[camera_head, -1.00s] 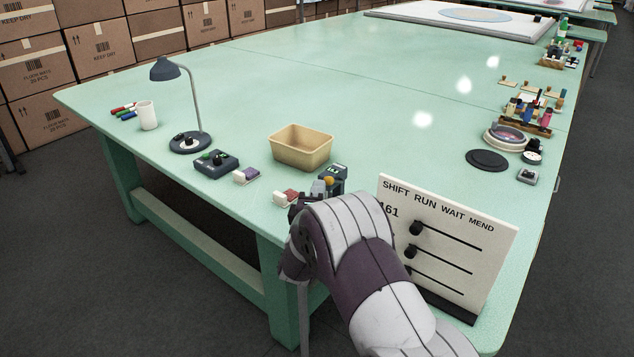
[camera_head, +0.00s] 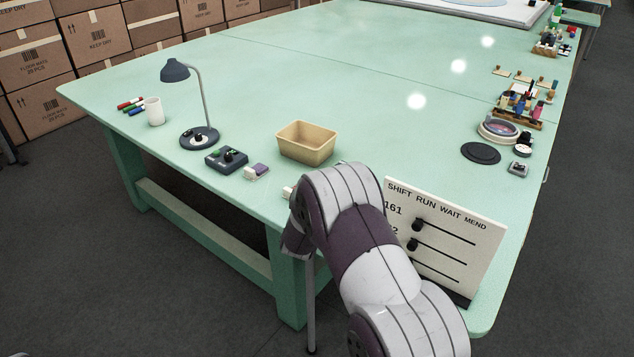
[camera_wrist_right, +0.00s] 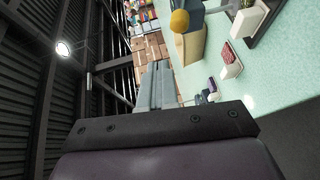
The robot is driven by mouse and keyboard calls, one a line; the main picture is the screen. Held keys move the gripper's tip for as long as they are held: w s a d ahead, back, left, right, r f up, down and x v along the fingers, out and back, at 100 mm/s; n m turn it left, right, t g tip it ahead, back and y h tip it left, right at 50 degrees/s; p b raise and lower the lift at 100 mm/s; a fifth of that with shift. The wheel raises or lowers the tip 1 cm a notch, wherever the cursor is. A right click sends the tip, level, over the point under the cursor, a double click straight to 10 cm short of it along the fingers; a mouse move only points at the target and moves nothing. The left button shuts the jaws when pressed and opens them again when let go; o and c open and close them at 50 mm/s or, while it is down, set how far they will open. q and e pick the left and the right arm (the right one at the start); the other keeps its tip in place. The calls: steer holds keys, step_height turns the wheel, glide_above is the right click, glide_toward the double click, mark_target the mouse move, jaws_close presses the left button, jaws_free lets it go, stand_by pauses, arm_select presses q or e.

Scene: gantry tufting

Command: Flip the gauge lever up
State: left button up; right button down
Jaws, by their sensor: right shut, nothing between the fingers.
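A yellow ball knob (camera_wrist_right: 180,21), which looks like the end of the gauge lever, shows near the top of the right wrist view. A blue-grey body (camera_wrist_right: 197,14) sits close beside it. My right gripper (camera_wrist_right: 156,72) is shut and empty, its grey fingers pointing toward the picture's top with the knob above and right of the tips. I cannot tell whether they touch. In the head view my right arm covers the gripper and the device with the knob. My left gripper is not in view.
A white block with a red top (camera_wrist_right: 231,62) is near the device. The tan bin (camera_head: 305,143), grey control box (camera_head: 226,158) and desk lamp (camera_head: 198,136) stand on the green table (camera_head: 330,75). A lettered board (camera_head: 450,235) stands right of my arm. The table's middle is clear.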

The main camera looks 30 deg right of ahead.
steer(key=v, duration=1)
steer(key=shift+d, duration=0.15)
step_height(320, 180, down, 14)
steer(key=n+t+h+b, duration=0.1)
steer(key=n+t+b, duration=0.1)
steer(key=b, duration=1)
arm_select(q)
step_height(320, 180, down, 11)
steer(key=shift+p, duration=0.4)
arm_select(e)
steer(key=shift+t+h, duration=0.7)
steer(key=shift+t, duration=0.1)
steer(key=r, duration=0.2)
steer(key=a+r, duration=0.1)
steer(key=r, duration=0.1)
steer(key=shift+s+a, duration=0.1)
steer(key=shift+s, duration=0.2)
steer(key=shift+w, duration=0.1)
